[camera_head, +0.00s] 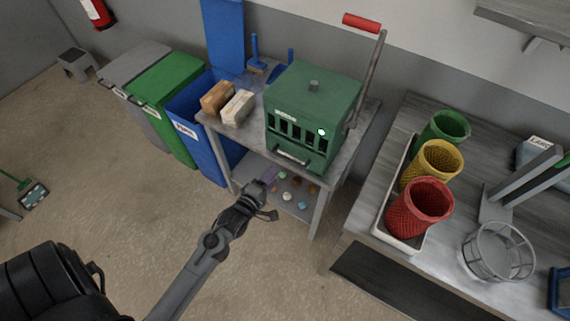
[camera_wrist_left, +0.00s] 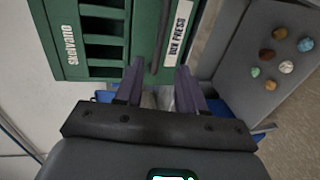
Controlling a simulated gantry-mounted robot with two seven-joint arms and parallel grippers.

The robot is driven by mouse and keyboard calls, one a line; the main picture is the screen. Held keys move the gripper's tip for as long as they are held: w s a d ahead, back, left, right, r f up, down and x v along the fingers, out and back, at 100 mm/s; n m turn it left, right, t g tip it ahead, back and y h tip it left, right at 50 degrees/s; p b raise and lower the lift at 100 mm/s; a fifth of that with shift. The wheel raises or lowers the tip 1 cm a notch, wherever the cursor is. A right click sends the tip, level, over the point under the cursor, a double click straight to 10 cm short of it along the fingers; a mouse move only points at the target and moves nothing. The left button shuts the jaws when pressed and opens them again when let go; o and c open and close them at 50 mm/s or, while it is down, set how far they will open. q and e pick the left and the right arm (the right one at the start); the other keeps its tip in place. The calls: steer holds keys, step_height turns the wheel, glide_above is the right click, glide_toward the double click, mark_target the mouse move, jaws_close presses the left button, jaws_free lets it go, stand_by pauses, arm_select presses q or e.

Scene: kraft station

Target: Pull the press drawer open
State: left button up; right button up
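The green press (camera_head: 312,105) stands on a grey metal table, with slots in its front and a long lever with a red grip (camera_head: 361,23). Its drawer handle (camera_head: 291,158) is a dark bar low on the front; the drawer looks closed. In the left wrist view the handle (camera_wrist_left: 162,38) runs beside the "BOX PRESS" label (camera_wrist_left: 178,32). My left gripper (camera_head: 268,180) is just in front of and below the handle. In the left wrist view its two purple fingers (camera_wrist_left: 160,68) are apart, with the handle's near end between or just beyond their tips; contact cannot be told. My right gripper is not in view.
Brown and whitish blocks (camera_head: 228,103) sit left of the press. Several small coloured pieces lie on the table's lower shelf (camera_head: 290,212). Blue, green and grey bins stand to the left. A bench (camera_head: 460,215) with green, yellow and red baskets is at right. Floor in front is clear.

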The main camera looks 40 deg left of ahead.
arm_select(q)
steer(key=b+x, duration=0.1)
steer(key=x, duration=0.8)
steer(key=shift+w, duration=0.25)
steer(key=shift+a, duration=0.1)
steer(key=shift+c, duration=0.4)
jaws_close()
